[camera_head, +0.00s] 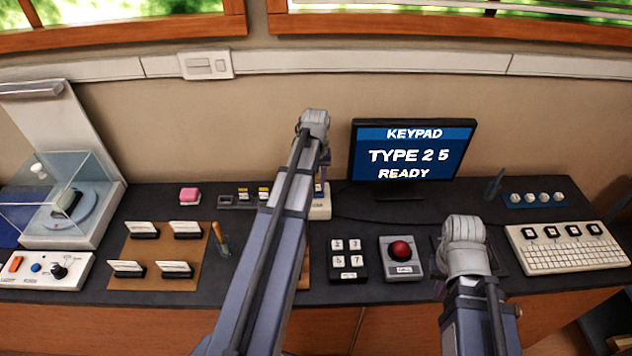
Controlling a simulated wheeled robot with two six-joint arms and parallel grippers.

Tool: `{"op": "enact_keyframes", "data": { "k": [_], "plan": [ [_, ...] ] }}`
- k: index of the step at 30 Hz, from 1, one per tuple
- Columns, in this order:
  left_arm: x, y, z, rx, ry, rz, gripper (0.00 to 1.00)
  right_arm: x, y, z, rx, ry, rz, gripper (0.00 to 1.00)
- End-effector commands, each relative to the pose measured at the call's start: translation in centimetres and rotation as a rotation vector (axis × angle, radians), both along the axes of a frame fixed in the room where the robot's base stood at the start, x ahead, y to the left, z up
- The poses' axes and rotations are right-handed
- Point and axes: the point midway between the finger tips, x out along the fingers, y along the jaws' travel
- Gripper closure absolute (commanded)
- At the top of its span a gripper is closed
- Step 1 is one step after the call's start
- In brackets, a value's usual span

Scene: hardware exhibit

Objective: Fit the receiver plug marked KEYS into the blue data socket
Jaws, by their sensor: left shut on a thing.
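My left arm reaches across the middle of the desk. Its gripper (321,190) points down at a pale box (319,210) with partly covered lettering, behind the arm. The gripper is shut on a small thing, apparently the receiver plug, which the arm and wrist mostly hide. I cannot read the KEYS mark or make out the blue data socket, or tell whether the plug is seated. The monitor (413,155) reads KEYPAD, TYPE 2 5, READY. A black keypad (348,260) stands right of the arm. My right gripper (441,290) is low at the right, its fingers mostly hidden by its wrist.
A red-button box (401,258) stands between the keypad and my right arm. A white keyboard (567,247) lies at the right. A brown board (158,256) with card holders, a screwdriver-like tool (221,238) and a pink block (189,195) are at the left.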

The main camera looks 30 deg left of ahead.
Motion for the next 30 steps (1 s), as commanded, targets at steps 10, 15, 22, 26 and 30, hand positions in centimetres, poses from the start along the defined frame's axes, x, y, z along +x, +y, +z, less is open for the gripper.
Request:
{"op": "enact_keyframes", "data": {
  "k": [10, 15, 22, 26, 30],
  "plan": [
    [0.0, 0.0, 0.02, 0.0, 0.0, 0.0, 0.29, 0.0, 0.0, 0.02, 0.0, 0.0, 0.0, 1.0],
    [0.0, 0.0, 0.01, 0.0, 0.0, 0.0, 0.29, 0.0, 0.0, 0.01, 0.0, 0.0, 0.0, 1.0],
    [0.0, 0.0, 0.01, 0.0, 0.0, 0.0, 0.04, 0.0, 0.0, 0.01, 0.0, 0.0, 0.0, 1.0],
    [0.0, 0.0, 0.01, 0.0, 0.0, 0.0, 0.0, 0.0, 0.0, 0.01, 0.0, 0.0, 0.0, 1.0],
    [0.0, 0.0, 0.03, 0.0, 0.0, 0.0, 0.0, 0.0, 0.0, 0.03, 0.0, 0.0, 0.0, 1.0]
  ]
}}
